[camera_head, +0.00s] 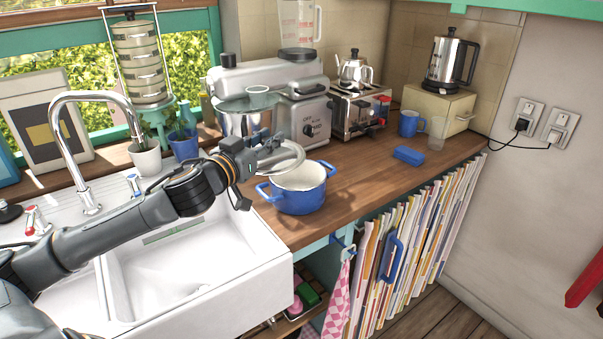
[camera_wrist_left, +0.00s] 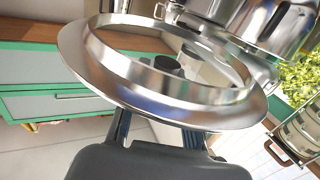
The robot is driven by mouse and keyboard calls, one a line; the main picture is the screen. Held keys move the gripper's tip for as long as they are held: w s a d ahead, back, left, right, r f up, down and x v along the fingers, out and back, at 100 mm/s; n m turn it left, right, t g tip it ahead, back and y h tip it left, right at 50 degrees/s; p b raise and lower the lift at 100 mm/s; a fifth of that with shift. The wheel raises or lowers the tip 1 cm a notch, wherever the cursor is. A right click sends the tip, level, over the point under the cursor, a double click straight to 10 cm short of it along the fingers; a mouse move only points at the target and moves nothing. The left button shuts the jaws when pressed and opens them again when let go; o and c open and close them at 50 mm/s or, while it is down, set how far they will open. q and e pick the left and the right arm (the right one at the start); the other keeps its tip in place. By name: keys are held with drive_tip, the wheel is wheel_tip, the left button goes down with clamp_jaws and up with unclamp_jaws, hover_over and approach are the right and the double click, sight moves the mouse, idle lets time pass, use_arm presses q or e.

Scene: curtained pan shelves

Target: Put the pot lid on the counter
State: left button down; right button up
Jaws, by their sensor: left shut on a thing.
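The pot lid (camera_head: 296,160) is a shiny round metal lid. My left gripper (camera_head: 258,158) is shut on it and holds it tilted, behind and above the blue pot (camera_head: 299,190) in the head view. In the left wrist view the lid (camera_wrist_left: 176,103) fills the middle, with its broad rim and inner ring showing; the gripper (camera_wrist_left: 160,135) is at its lower edge, with the fingertips partly hidden by the lid. The wooden counter (camera_head: 350,180) runs beside the sink to the right. My right gripper is not in view.
The white sink (camera_head: 190,270) lies below my left arm. A stand mixer (camera_head: 270,90), a toaster (camera_head: 357,108) and a blue mug (camera_head: 410,124) stand along the back. A blue block (camera_head: 408,155) lies farther right. Bare counter shows between pot and block.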

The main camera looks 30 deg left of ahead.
sight(286, 140)
use_arm(q)
drive_tip(key=shift+s+r, duration=0.1)
drive_tip(key=shift+r, duration=0.05)
drive_tip(key=shift+w+a, duration=0.1)
drive_tip(key=shift+w, duration=0.15)
drive_tip(key=w+f+p, duration=0.1)
drive_tip(key=w, duration=0.2)
drive_tip(key=w+f+p, duration=0.1)
drive_tip(key=w, duration=0.2)
drive_tip(key=w+f+p, duration=0.1)
drive_tip(key=w+f, duration=0.1)
drive_tip(key=w, duration=0.1)
drive_tip(key=shift+a, duration=0.35)
drive_tip(key=w+f+p, duration=0.1)
drive_tip(key=w+f, duration=0.3)
drive_tip(key=f, duration=0.4)
drive_tip(key=shift+w+a+f, duration=0.2)
drive_tip(key=shift+w+f, duration=0.05)
drive_tip(key=shift+f, duration=0.1)
